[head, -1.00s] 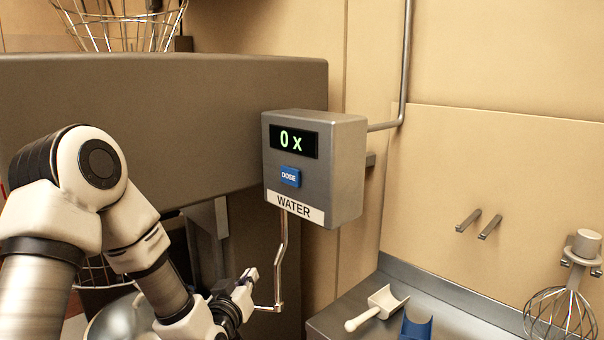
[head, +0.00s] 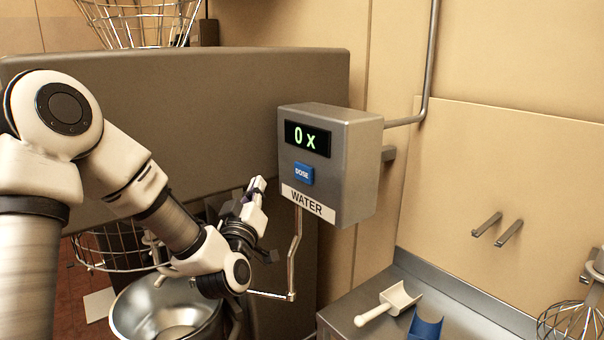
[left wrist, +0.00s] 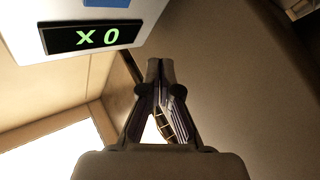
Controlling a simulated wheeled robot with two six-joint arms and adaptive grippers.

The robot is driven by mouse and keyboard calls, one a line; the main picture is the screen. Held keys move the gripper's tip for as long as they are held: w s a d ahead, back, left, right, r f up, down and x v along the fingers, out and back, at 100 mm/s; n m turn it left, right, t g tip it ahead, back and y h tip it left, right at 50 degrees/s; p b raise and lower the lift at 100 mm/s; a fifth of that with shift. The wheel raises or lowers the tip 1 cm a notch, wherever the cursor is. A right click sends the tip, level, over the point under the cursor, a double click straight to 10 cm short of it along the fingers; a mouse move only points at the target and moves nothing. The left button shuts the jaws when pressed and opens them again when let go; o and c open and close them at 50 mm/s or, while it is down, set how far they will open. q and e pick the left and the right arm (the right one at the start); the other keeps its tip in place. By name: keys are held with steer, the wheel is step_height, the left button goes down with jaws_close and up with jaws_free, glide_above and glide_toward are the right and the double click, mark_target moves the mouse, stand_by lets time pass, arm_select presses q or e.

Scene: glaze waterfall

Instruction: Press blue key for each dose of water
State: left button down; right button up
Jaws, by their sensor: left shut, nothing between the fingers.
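The blue DOSE key (head: 304,174) sits below the display. My left gripper (head: 260,185) is shut and empty, pointing up, to the left of the box and apart from the key. In the left wrist view, the closed fingers (left wrist: 160,65) are near the upside-down display (left wrist: 82,38), and a bit of the blue key (left wrist: 101,3) shows at the top edge.
A steel bowl (head: 150,311) stands below my left arm. A bent spout pipe (head: 295,255) hangs under the box. A white scoop (head: 400,298) and a blue scoop (head: 426,327) lie on the counter at the right. A whisk (head: 572,322) hangs at far right.

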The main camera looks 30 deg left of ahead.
arm_select(q)
glide_toward(297, 168)
steer(key=x, duration=0.2)
steer(key=a+x, duration=0.1)
steer(key=x, duration=0.2)
steer(key=shift+r, duration=0.3)
steer(key=shift+s, duration=0.1)
stand_by(0.8)
steer(key=shift+w+d, duration=0.1)
steer(key=shift+w, duration=0.25)
steer(key=shift+w+d, duration=0.1)
steer(key=shift+w+d+b, duration=0.15)
steer(key=shift+w+b, duration=0.2)
steer(key=shift+w, duration=0.1)
stand_by(0.6)
steer(key=shift+s, duration=0.15)
steer(key=shift+s+a+b, duration=0.35)
steer(key=shift+s+b, duration=0.05)
steer(key=shift+s, duration=0.35)
